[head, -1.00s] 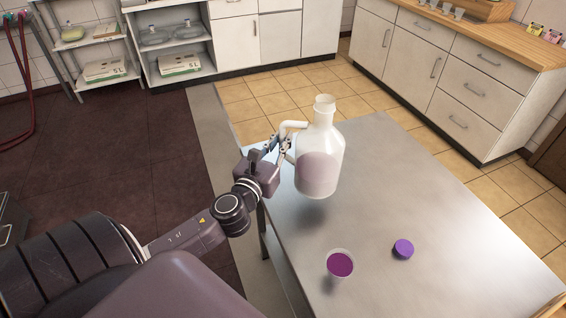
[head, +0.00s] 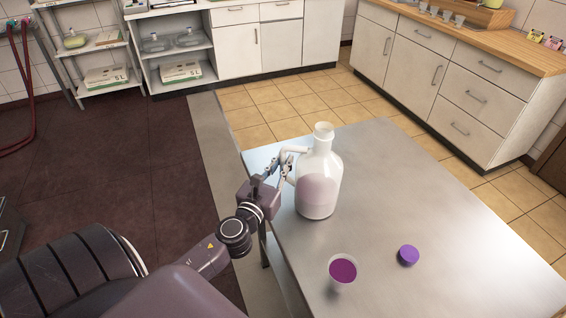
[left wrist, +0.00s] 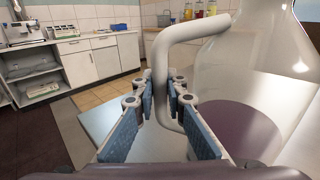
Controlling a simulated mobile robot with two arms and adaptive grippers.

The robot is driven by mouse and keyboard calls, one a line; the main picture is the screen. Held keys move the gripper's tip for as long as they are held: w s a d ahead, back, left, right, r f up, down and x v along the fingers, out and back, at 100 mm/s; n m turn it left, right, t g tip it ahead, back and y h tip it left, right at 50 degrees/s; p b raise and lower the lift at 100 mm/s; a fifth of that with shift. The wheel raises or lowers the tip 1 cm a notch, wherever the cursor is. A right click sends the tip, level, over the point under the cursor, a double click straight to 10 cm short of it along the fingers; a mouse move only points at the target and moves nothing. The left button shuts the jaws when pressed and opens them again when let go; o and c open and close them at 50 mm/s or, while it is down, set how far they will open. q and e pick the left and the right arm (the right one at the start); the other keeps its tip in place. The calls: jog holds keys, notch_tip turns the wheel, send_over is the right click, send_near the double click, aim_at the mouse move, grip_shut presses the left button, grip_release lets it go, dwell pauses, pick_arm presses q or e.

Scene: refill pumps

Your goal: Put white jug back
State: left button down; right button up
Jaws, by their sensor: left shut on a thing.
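The white jug (head: 318,188) is a translucent bottle with an open neck, a side handle and purple liquid inside. It is upright at the table's left part, and its base appears to be on or just above the tabletop. My left gripper (head: 284,170) is shut on the jug's handle, from the left side. In the left wrist view the white handle (left wrist: 163,75) runs down between the blue finger pads, with the jug body (left wrist: 245,95) to the right. My right gripper is not in view.
A cup with purple liquid (head: 343,270) and a purple cap (head: 408,255) are on the grey metal table (head: 450,230), nearer than the jug. The table's right and far parts are clear. White cabinets (head: 440,75) stand beyond a tiled floor.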

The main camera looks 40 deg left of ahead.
pick_arm(q)
jog(key=c, duration=2.2)
grip_release()
jog(key=shift+f, duration=0.15)
jog(key=shift+o, duration=1.2)
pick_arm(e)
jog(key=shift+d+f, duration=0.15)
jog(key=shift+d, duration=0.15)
pick_arm(q)
jog(key=shift+r, duration=0.2)
jog(key=shift+s+d+f, duration=0.1)
jog(key=shift+s+f, duration=0.05)
jog(key=shift+s, duration=0.15)
jog(key=b+v, duration=0.3)
jog(key=v, duration=0.8)
jog(key=shift+s, duration=0.25)
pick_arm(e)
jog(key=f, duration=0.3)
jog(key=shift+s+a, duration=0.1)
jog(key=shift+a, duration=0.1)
